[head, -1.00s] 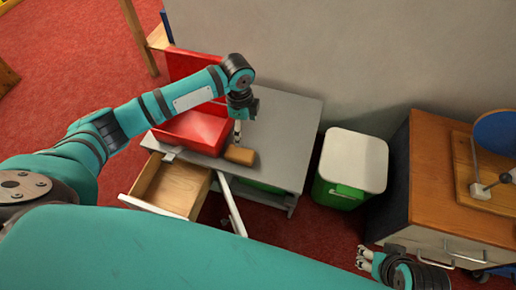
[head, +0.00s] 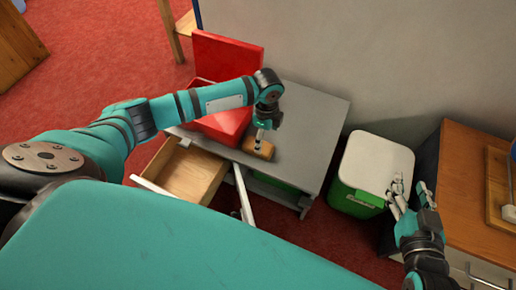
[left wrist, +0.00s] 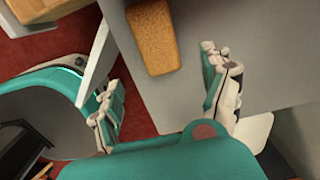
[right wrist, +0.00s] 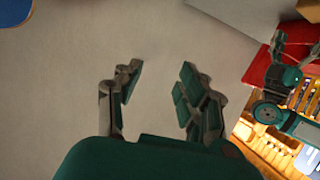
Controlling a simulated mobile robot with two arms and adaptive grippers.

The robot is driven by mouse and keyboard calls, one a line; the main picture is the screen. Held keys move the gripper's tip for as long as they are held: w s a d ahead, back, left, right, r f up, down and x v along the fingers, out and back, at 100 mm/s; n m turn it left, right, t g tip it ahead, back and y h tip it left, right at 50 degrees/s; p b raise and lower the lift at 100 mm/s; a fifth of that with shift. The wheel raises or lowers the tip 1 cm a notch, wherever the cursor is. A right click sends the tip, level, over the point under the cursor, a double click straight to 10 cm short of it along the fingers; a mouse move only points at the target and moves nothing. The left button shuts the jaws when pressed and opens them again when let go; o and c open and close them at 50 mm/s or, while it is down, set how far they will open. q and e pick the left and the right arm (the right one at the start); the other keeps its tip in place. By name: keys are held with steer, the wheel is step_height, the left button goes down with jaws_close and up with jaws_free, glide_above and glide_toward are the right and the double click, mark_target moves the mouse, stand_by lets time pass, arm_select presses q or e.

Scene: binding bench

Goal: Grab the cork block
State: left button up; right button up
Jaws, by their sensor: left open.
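The cork block (head: 258,148) is a tan-brown slab lying on the grey bench top (head: 312,120), near its front edge. My left gripper (head: 261,138) is over the block, pointing down. In the left wrist view the block (left wrist: 153,35) lies ahead of the gap between the open fingers (left wrist: 163,75), with nothing held. That view does not settle how far the fingertips are above it. My right gripper (head: 409,187) is open and empty, raised in front of the white-lidded bin. Its spread fingers (right wrist: 160,75) also show in the right wrist view, facing a plain pale wall.
A red box (head: 228,122) with its lid raised stands left of the block. An open, empty wooden drawer (head: 195,172) juts out below the bench front. A green bin with a white lid (head: 375,158) stands right of the bench, beside a wooden-topped cabinet (head: 463,165).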

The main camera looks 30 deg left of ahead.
mark_target(265, 148)
arm_select(q)
step_height(265, 148, down, 3)
steer(key=shift+r+b, duration=0.15)
steer(key=shift+b, duration=0.3)
step_height(265, 148, down, 5)
steer(key=b, duration=0.2)
steer(key=shift+w+r+b, duration=0.1)
steer(key=shift+r+b, duration=0.05)
steer(key=shift+b, duration=0.15)
steer(key=c, duration=1.3)
arm_select(e)
step_height(265, 148, up, 16)
steer(key=s+a+t+y, duration=0.1)
steer(key=a+t+y, duration=0.1)
steer(key=t, duration=0.8)
steer(key=shift+s+f+y, duration=0.25)
steer(key=shift+y, duration=0.55)
